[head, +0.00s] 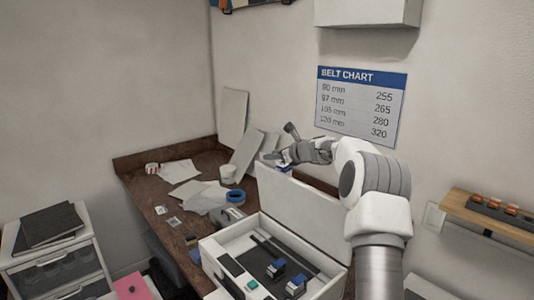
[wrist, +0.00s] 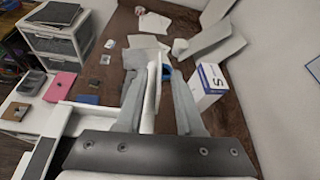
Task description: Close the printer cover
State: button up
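The white printer (head: 222,247) sits at the front of the desk with its cover (head: 300,208) standing upright and open. Its inside shows a dark strip and small blue-topped parts. My gripper (head: 283,156) is above the cover's top edge, near its left corner. In the wrist view my gripper (wrist: 158,85) has its two grey fingers apart. A thin white panel, which looks like the cover (wrist: 151,92) seen edge-on, shows between them with gaps to the fingers. I cannot tell whether either finger touches it.
A blue-and-white box (wrist: 208,84) stands right of the fingers. A blue tape roll (head: 236,196), white cup (head: 228,173) and papers (head: 181,171) lie on the brown desk. A drawer unit (head: 60,262) stands at left. The wall with the belt chart (head: 361,105) is close behind my arm.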

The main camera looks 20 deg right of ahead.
jog(key=shift+p+x, duration=0.5)
jog(key=shift+x, duration=1.45)
jog(key=shift+c, duration=0.3)
grip_shut()
